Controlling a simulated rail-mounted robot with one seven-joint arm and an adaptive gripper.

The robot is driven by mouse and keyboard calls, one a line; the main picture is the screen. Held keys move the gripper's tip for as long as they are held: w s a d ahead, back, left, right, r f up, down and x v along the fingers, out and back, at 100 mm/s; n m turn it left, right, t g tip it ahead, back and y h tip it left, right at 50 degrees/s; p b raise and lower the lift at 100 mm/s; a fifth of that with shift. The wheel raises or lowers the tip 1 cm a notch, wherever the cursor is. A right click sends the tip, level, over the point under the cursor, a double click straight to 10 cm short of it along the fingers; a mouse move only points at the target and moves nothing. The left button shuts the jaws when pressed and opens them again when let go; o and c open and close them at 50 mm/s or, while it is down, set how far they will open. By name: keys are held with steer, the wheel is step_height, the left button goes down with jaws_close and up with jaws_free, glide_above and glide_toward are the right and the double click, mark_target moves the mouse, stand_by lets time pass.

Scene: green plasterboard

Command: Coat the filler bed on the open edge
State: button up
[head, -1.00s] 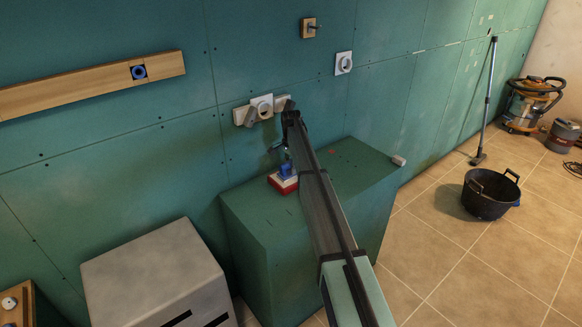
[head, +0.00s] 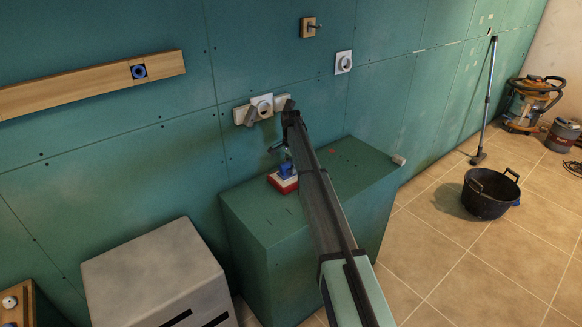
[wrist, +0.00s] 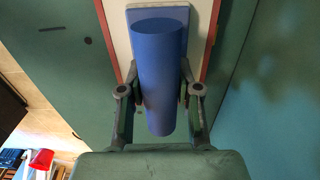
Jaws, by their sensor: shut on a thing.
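My gripper (wrist: 160,84) is shut on a blue cylindrical handle (wrist: 160,60), one finger on each side. The handle stands out from a blue plate that rests on or against a white surface (wrist: 120,25) with red edges. In the head view the blue piece (head: 287,168) sits at a red-and-white block (head: 283,183) on top of the green box (head: 255,215). My arm hides part of the gripper there. I cannot pick out a filler bed or an open edge with certainty.
Above the box, a white round fitting (head: 262,104) sits on a pale strip on the green wall. A wooden rail (head: 90,84) is at left, and a grey block (head: 150,270) stands beside the box. A black bucket (head: 490,195) stands on the tiled floor.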

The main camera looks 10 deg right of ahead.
steer(key=shift+r+p, duration=1.45)
steer(key=shift+r, duration=2)
